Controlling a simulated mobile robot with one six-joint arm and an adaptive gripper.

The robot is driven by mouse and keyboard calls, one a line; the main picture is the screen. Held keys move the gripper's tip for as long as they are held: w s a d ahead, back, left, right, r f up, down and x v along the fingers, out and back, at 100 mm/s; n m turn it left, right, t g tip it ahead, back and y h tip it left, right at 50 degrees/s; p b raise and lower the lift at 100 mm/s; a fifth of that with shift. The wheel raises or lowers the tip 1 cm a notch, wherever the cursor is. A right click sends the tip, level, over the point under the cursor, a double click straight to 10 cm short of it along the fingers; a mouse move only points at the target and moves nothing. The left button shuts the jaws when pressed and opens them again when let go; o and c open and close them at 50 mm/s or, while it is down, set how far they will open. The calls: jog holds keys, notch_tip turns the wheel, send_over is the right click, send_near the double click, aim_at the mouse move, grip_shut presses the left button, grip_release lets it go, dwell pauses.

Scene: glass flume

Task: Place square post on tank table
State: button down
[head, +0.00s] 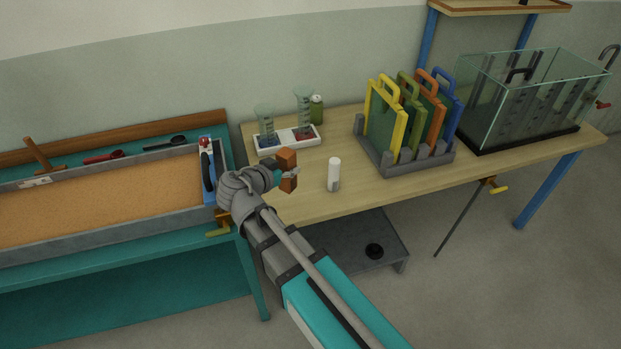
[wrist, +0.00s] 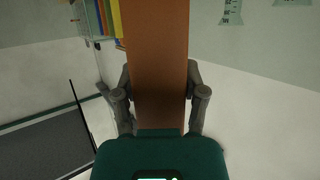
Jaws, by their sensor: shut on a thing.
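The square post (head: 287,158) is a brown block held in my gripper (head: 286,174). In the head view it stands roughly upright, with parts showing above and below the fingers. In the wrist view the post (wrist: 158,50) fills the middle, with a finger of my gripper (wrist: 160,100) closed on each side. The tank table (head: 310,206) has a pale wooden top and blue legs. The post appears in front of its left part; I cannot tell how high above the top it is. The glass tank (head: 530,95) stands at the table's right end.
A white cylinder (head: 334,174) stands just right of the post. Behind are a white tray (head: 282,148) with measuring glasses and a green bottle (head: 316,108). A grey rack (head: 440,158) holds coloured panels. A sand flume (head: 110,205) lies left. Bare tabletop shows around the cylinder.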

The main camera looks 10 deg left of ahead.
jog(key=w+a+f+n+y+b, duration=0.1)
jog(key=a+f+b, duration=0.2)
jog(key=a, duration=0.9)
jog(key=shift+f+t+y, duration=0.3)
jog(key=shift+f, duration=0.2)
jog(key=shift+w+d+b, duration=0.1)
jog(key=shift+w+b, duration=0.05)
jog(key=shift+b, duration=0.15)
jog(key=w+d+f+b, duration=0.7)
jog(key=w+f+b, duration=0.2)
jog(key=w, duration=0.2)
